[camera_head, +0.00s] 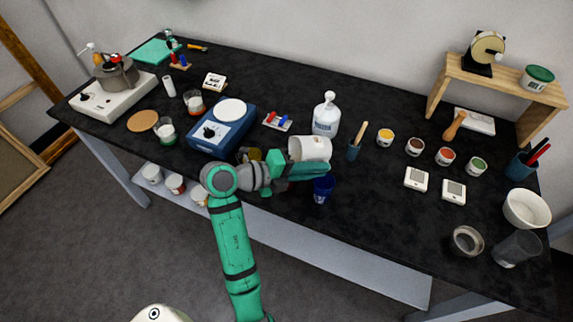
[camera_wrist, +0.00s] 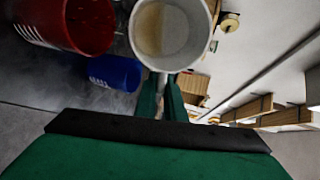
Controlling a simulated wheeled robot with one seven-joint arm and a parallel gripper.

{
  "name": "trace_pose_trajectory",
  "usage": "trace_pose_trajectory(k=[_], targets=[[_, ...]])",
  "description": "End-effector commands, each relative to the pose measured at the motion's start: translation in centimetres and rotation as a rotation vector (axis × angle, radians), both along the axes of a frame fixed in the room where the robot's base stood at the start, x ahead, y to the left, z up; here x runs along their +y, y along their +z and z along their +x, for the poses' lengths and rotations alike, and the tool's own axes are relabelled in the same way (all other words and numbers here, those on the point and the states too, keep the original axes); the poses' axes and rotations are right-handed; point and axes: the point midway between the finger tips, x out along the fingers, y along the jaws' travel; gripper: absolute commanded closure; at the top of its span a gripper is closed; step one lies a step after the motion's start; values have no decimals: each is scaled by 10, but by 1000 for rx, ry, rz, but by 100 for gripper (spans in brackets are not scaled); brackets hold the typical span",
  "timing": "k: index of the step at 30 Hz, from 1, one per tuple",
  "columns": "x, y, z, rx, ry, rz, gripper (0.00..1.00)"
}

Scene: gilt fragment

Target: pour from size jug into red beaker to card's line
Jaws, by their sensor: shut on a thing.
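My gripper (camera_head: 318,171) is shut on the white size jug (camera_head: 308,148), above the front of the bench. In the wrist view the fingers (camera_wrist: 162,92) meet the jug (camera_wrist: 202,38), whose mouth faces the camera. Pale cream liquid shows inside it. The red beaker (camera_wrist: 80,28), with white marks, is left of the jug in the wrist view, apart from it; its inside level cannot be seen. I cannot make it out in the head view. A small white card (camera_head: 214,81) with dark print stands behind the blue hotplate; its print is too small to read.
A blue beaker (camera_head: 323,188) stands close by the gripper; it also shows in the wrist view (camera_wrist: 116,73). The front right of the bench has free room.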

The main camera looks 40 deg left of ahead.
Motion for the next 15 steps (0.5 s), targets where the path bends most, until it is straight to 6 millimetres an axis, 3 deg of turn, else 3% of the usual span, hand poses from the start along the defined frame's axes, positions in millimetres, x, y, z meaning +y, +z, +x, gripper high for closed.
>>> trace_pose_trajectory(k=[15], targets=[[1, 1, -1, -24, 0, -15, 100]])
